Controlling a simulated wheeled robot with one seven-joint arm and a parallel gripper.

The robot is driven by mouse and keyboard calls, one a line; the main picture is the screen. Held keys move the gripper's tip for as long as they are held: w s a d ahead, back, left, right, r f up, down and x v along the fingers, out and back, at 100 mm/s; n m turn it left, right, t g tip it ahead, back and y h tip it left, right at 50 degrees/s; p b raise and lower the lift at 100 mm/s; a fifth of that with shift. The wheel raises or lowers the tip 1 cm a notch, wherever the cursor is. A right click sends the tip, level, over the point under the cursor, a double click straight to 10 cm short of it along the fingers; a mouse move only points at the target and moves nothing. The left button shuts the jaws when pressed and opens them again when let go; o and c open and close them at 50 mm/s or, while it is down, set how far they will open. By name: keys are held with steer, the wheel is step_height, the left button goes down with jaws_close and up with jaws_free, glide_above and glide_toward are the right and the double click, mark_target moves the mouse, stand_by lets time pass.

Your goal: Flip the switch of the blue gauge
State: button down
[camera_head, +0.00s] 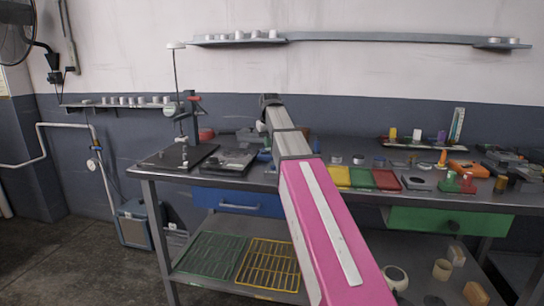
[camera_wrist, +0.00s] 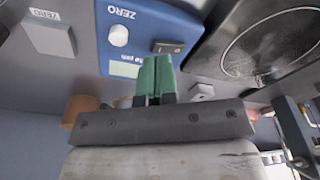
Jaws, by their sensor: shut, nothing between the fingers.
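The blue gauge (camera_wrist: 150,15) fills the upper middle of the wrist view. It carries a white round knob (camera_wrist: 118,35) marked ZERO, a dark rocker switch (camera_wrist: 168,46) and a pale green display (camera_wrist: 123,69). My gripper (camera_wrist: 156,62) has green fingertips, shut together with nothing between them. In the picture the tips lie just below the switch and beside the display; I cannot tell whether they touch the gauge. In the head view a small blue patch (camera_head: 264,156) beside my arm may be the gauge, and my fingertips are not clearly visible.
A round dark plate (camera_wrist: 255,45) lies right of the gauge, and a grey block (camera_wrist: 52,35) lies left. In the head view, the workbench (camera_head: 350,191) holds dark devices at left and yellow, green and red trays (camera_head: 361,179) right of my arm.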

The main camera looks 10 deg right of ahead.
steer(key=shift+f, duration=0.95)
stand_by(0.6)
steer(key=shift+r, duration=3.55)
